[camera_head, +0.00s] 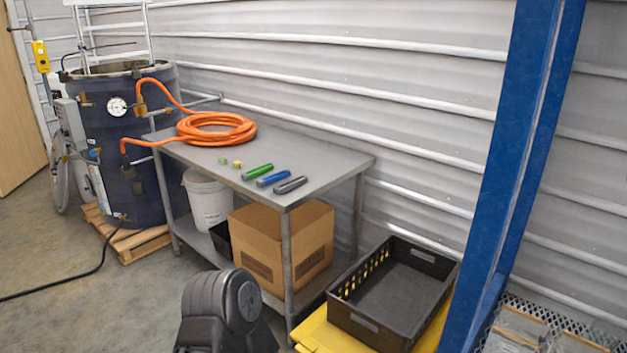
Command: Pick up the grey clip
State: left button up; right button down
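The grey clip (290,185) lies flat near the front right corner of the grey metal table (325,167). A blue clip (273,178) lies just to its left, and a green clip (257,171) lies left of the blue one. The three are roughly parallel, with small gaps between them. A dark part of my own body shows at the bottom, in front of the table. Neither of my grippers is in view.
A coiled orange hose (217,129) and two small blocks (237,164) share the tabletop. A cardboard box (262,250) and white bucket (205,200) stand beneath. A black crate (352,320) sits right of the table, near a blue post (500,170).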

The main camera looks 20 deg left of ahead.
aim_at(283, 187)
jog(key=z, duration=1.3)
jog(key=j+u, duration=0.2)
jog(key=u, duration=2)
jog(key=i+j+z, duration=0.1)
jog(key=z, duration=0.3)
jog(key=i+j+z, duration=0.15)
jog(key=z, duration=0.3)
jog(key=i+j+z, duration=0.1)
jog(key=z, duration=0.3)
jog(key=i+j+z, duration=0.1)
jog(key=j+z, duration=0.2)
jog(key=z, duration=0.15)
jog(key=i+j+z, duration=0.2)
jog(key=j, duration=0.9)
jog(key=j+z, duration=0.2)
jog(key=j, duration=0.9)
